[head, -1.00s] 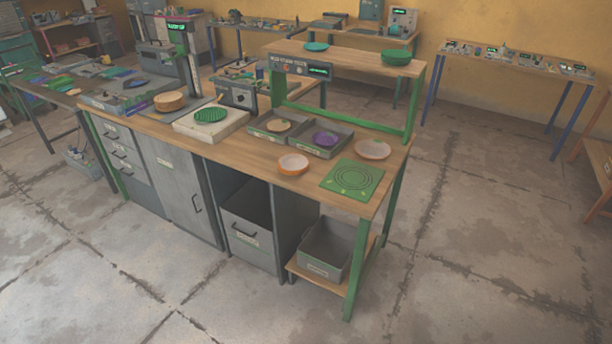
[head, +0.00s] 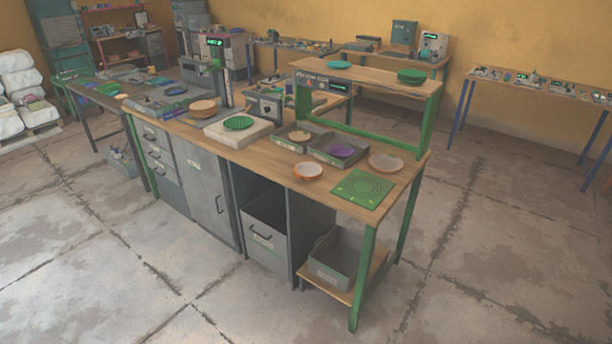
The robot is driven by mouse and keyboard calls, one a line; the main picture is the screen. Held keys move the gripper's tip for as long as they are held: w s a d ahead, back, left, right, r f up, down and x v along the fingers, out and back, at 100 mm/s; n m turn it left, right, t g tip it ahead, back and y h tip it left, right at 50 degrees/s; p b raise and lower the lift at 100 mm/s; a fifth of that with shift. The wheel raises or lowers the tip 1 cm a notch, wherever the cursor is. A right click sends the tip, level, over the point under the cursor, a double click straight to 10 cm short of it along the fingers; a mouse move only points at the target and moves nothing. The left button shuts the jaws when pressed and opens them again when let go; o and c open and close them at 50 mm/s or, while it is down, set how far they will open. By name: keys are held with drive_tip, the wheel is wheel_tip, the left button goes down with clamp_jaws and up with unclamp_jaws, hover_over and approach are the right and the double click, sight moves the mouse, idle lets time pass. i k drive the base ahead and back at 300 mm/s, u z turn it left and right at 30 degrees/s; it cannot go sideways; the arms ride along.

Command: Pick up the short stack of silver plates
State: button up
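I cannot make out any silver plates in the head view. Coloured plates are on the workbench (head: 265,158): an orange one (head: 308,171), a paler orange one (head: 386,162) and a thick orange-brown one or stack (head: 202,107) at the press. A green plate (head: 238,123) lies on a pale block. A tan plate (head: 299,136) and a purple plate (head: 341,150) are in two grey trays. A teal plate (head: 339,65) and a green stack (head: 411,76) are on the upper shelf. My gripper is not in view.
A green mat with rings (head: 362,188) lies at the bench's right end. A grey bin (head: 335,259) is on the low shelf beneath. Side tables stand behind and left; white sacks (head: 20,95) are at far left. The floor in front (head: 150,270) is clear.

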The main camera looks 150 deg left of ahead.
sight(307, 171)
drive_tip(key=u, duration=1.25)
drive_tip(key=i, duration=0.1)
drive_tip(key=u, duration=3.15)
drive_tip(key=i, duration=0.35)
drive_tip(key=z, duration=0.05)
